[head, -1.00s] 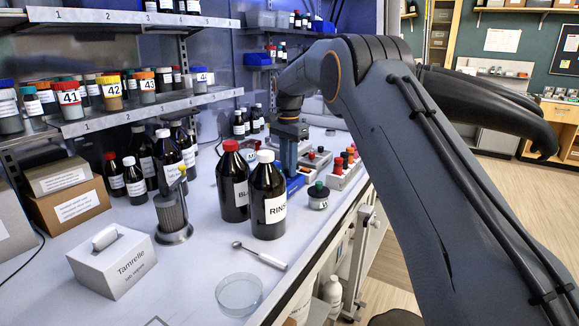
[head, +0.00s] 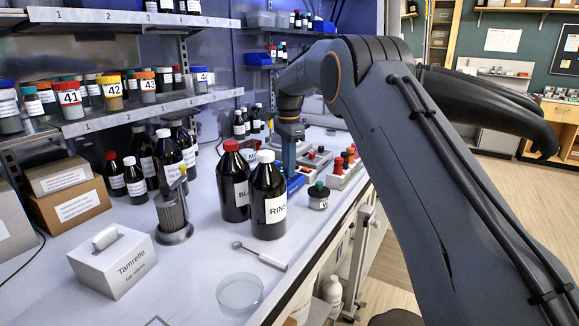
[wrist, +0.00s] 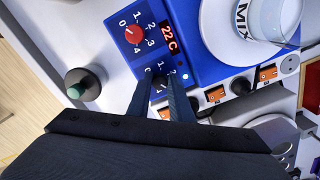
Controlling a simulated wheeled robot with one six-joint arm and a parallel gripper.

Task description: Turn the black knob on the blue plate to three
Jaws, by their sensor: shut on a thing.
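The blue plate (wrist: 205,60) lies across the middle of the wrist view, with a red display reading 22 C. The black knob (wrist: 160,82) is at its lower part, with small white numerals around it, partly covered by my fingers. My gripper (wrist: 160,77) is shut on the black knob, one finger on each side. The direction of its pointer mark is too hidden to tell. A red knob (wrist: 133,34) with its own numerals sits higher on the plate. In the head view my gripper (head: 290,165) reaches down to the bench; the black knob is hidden there.
A green-capped jar (wrist: 82,85) stands just left of the plate. A glass vessel (wrist: 275,18) sits on a white round top marked MIX. Orange switches (wrist: 215,94) lie close right of my fingers. In the head view, tall brown bottles (head: 267,200) stand in front of the gripper.

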